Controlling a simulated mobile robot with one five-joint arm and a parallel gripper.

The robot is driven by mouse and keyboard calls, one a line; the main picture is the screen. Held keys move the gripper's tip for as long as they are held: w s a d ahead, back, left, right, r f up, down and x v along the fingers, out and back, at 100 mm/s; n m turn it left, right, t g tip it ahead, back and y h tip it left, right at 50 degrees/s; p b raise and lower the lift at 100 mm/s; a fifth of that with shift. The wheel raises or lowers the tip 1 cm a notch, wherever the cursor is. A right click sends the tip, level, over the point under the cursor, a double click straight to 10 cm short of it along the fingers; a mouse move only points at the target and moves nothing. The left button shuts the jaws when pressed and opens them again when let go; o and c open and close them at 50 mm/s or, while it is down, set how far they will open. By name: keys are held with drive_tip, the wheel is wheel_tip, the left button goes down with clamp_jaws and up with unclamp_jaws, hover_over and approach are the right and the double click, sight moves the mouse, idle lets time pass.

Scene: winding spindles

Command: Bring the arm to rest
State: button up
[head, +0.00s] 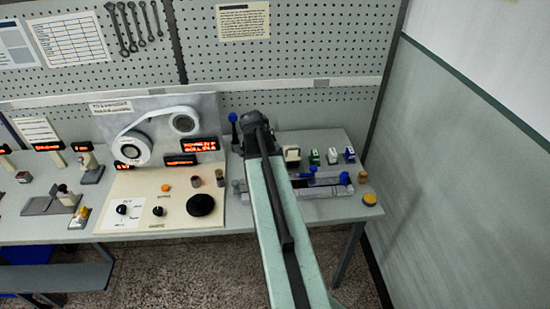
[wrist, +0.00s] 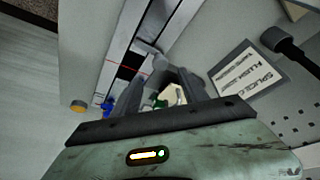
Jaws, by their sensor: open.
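My arm reaches from the bottom of the head view over the right part of the grey workbench (head: 60,232). Its dark end, with my gripper (head: 256,122), is near the back of the bench, and the fingertips are not clear there. In the wrist view my gripper (wrist: 163,90) shows dark fingers standing apart above a green body with a lit indicator. A small white block (wrist: 173,96) shows between or behind the fingers; I see no hold on it. The bench surface right below the gripper is partly hidden by my arm.
A winding panel with two white reels (head: 132,148) and red displays stands left of my arm. A blue-knobbed lever (head: 233,118) is close beside it. Small blocks (head: 332,156), a rail and a yellow button (head: 370,199) lie right. A pegboard (head: 290,40) rises behind; a partition (head: 450,170) stands right.

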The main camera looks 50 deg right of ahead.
idle(0.4)
